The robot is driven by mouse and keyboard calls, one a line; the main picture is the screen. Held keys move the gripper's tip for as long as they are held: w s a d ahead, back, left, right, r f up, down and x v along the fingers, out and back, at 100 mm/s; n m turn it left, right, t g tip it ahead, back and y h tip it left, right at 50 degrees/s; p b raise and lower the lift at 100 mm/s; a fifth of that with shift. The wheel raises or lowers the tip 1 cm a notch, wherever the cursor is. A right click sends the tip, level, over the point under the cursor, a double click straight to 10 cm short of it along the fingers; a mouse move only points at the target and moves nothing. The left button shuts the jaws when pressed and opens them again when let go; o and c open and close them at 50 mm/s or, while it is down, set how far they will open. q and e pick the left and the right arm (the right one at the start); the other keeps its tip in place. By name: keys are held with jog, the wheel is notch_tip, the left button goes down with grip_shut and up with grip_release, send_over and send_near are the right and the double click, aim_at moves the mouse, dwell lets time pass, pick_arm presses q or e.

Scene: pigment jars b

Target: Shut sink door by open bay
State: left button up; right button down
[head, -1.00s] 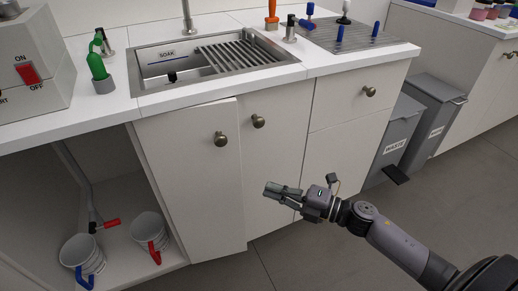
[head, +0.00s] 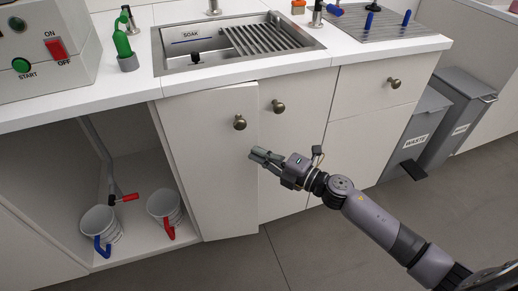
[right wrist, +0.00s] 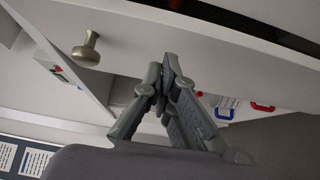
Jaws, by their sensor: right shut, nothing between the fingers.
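The sink door by the open bay (head: 205,165) is a white panel under the sink's left part. It stands slightly ajar, its free right edge proud of the neighbouring door (head: 285,150). Its round metal knob (head: 240,122) is near the top right. My right gripper (head: 255,156) is shut and empty, at the door's free edge below the knob; I cannot tell whether it touches. In the right wrist view its closed fingertips (right wrist: 165,66) are in front of a white panel, with a knob (right wrist: 86,50) to the left. My left gripper is out of view.
The sink (head: 180,62) is above the doors. Grey waste bins (head: 415,135) stand at right. The floor (head: 310,255) in front is clear.

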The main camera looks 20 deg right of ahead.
aim_at(257, 138)
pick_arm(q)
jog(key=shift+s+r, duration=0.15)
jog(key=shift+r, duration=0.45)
pick_arm(e)
jog(key=shift+w+d, duration=0.1)
jog(key=shift+w, duration=0.85)
jog(key=w, duration=0.4)
jog(key=shift+w+d, duration=0.15)
jog(key=shift+d, duration=0.25)
jog(key=shift+r, duration=0.1)
jog(key=shift+d, duration=0.1)
